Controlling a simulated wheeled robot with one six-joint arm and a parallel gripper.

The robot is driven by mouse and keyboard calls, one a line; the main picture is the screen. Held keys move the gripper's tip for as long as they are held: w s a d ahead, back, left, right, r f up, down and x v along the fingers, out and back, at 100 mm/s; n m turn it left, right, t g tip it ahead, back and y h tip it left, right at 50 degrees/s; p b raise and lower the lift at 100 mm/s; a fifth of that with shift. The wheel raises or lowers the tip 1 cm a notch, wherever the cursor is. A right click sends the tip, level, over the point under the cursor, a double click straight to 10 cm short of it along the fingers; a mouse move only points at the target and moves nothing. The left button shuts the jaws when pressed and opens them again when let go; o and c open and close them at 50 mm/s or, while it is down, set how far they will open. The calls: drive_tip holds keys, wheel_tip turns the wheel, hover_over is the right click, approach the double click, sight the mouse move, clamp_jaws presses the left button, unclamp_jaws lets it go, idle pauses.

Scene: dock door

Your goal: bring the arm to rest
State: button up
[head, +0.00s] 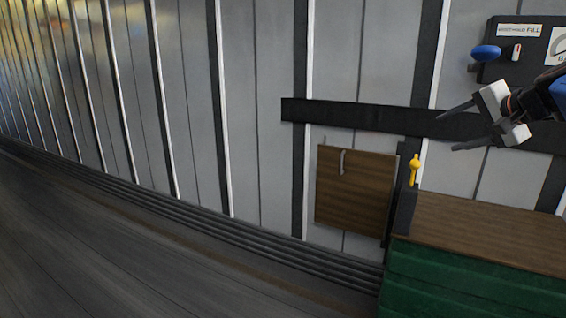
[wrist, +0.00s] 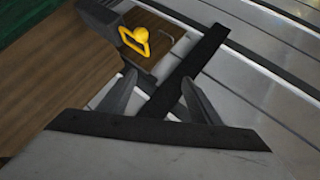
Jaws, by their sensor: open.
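My gripper (head: 447,133) is at the upper right of the head view, in front of the ribbed metal wall and above the wooden-topped green bench. Its two dark fingers point left and stand apart, with nothing between them. In the wrist view my gripper (wrist: 158,95) also shows its two fingers spread and empty. Past the fingers are a yellow handle (wrist: 137,40) and a dark bar (wrist: 188,70). The gripper touches nothing that I can see.
A green bench with a brown top (head: 490,232) stands at lower right. A yellow handle (head: 414,170) rises at its left end, beside a brown panel (head: 354,195). A dark box with a blue knob (head: 486,53) is on the wall. The floor at left is clear.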

drive_tip(key=s+a+f+n+g, duration=0.25)
drive_tip(key=s+a+f, duration=0.25)
drive_tip(key=a+f, duration=0.25)
drive_tip(key=s+a+f+n+g, duration=0.25)
drive_tip(key=s+a+f, duration=0.25)
drive_tip(key=a+f, duration=0.25)
drive_tip(key=s+a+f+n+g+h, duration=0.2)
drive_tip(key=s+f+n, duration=0.5)
drive_tip(key=s+f, duration=0.8)
wheel_tip(320, 180, down, 2)
drive_tip(key=shift+s+a+n, duration=0.25)
drive_tip(key=shift+a+n, duration=0.05)
drive_tip(key=shift+a, duration=0.15)
